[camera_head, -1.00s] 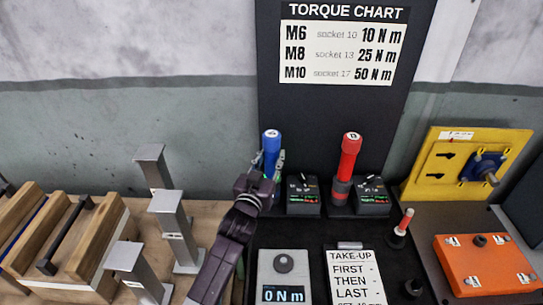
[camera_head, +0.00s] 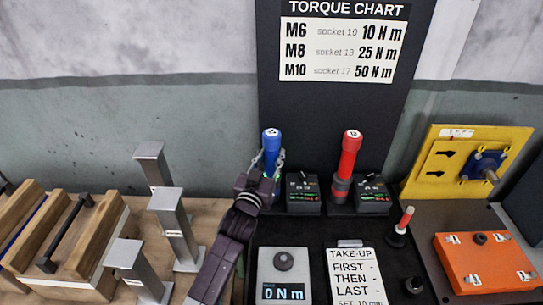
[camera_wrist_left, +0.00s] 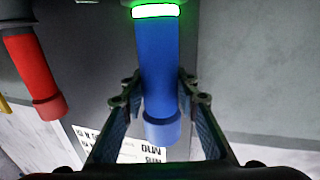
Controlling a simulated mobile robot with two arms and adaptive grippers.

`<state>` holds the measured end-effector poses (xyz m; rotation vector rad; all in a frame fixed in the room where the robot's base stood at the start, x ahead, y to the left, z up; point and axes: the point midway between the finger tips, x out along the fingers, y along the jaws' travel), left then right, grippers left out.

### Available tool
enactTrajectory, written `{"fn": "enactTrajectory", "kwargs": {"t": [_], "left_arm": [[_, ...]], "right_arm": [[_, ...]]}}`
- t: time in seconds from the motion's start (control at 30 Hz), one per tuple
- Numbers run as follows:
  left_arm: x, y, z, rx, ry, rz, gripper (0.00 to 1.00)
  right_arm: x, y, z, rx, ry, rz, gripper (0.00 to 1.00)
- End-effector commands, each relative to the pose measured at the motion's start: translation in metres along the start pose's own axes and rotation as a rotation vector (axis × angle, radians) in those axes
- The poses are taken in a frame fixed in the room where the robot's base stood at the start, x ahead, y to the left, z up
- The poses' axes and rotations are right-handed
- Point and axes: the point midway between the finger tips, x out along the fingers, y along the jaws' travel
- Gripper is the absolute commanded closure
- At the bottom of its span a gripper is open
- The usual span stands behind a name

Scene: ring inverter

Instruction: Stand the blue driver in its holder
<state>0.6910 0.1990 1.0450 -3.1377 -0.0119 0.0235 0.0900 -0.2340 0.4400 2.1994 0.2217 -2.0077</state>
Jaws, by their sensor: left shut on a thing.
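The blue driver (camera_head: 271,146) stands upright at the left of the black panel, its capped end up. My left gripper (camera_head: 266,168) is around it, with a finger on each side, shut on its handle. In the left wrist view the blue driver (camera_wrist_left: 158,70) lies between the fingers of my left gripper (camera_wrist_left: 158,98), with a bright green ring (camera_wrist_left: 157,11) on it. The driver's lower end and its holder are hidden behind my gripper in the head view, so I cannot tell whether it is seated. My right gripper is not in view.
The red driver (camera_head: 349,158) stands upright to the right. Small black display boxes (camera_head: 302,193) stand beside the drivers. Grey metal posts (camera_head: 170,222) stand left of my arm. A torque meter (camera_head: 284,273) is in front, and an orange box (camera_head: 485,263) at right.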

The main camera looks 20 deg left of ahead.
Motion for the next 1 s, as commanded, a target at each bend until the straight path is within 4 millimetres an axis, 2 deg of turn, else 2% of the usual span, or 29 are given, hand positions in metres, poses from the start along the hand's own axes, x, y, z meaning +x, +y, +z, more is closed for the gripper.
{"fn": "enactTrajectory", "kwargs": {"t": [0.03,0.2,0.57,0.67,1.0], "left_arm": [[0.0,0.0,-0.002,-0.001,0.003,0.001,0.68],[0.0,0.0,0.0,-0.001,0.0,0.0,0.51],[-0.006,0.0,0.006,0.0,-0.011,-0.001,0.51],[-0.018,0.0,0.005,0.0,-0.009,-0.001,0.51],[-0.086,0.0,0.003,-0.002,-0.006,0.0,0.51]], "right_arm": [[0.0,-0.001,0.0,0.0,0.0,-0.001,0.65],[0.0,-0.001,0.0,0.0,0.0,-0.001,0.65],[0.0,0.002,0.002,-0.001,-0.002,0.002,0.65],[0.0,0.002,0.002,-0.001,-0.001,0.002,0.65],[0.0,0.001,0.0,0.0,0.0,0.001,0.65]]}}
